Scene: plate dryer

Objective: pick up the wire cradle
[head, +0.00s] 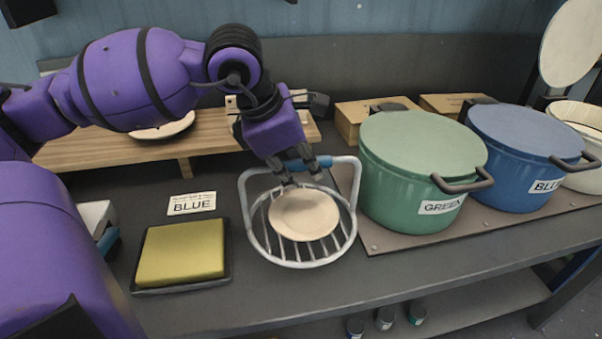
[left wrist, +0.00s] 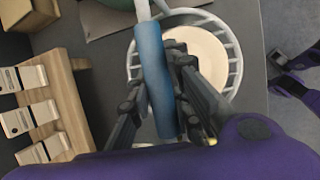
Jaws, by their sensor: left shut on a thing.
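The wire cradle (head: 258,246) is a round grey wire basket with a raised handle that has a blue grip (head: 318,163). A pale round plate (head: 304,214) lies inside it. My left gripper (head: 301,178) comes down from above at the handle, on the cradle's far side. In the left wrist view the fingers (left wrist: 172,105) are on both sides of the blue grip (left wrist: 153,70), shut on it. The plate (left wrist: 205,55) and the basket's wires show beside them. I cannot tell whether the cradle is off the counter.
A green pot (head: 415,180) and a blue pot (head: 520,160) stand right of the cradle on a mat. A yellow sponge (head: 181,251) in a black tray and a card reading BLUE (head: 192,203) lie to the left. A wooden rack (head: 215,140) stands behind.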

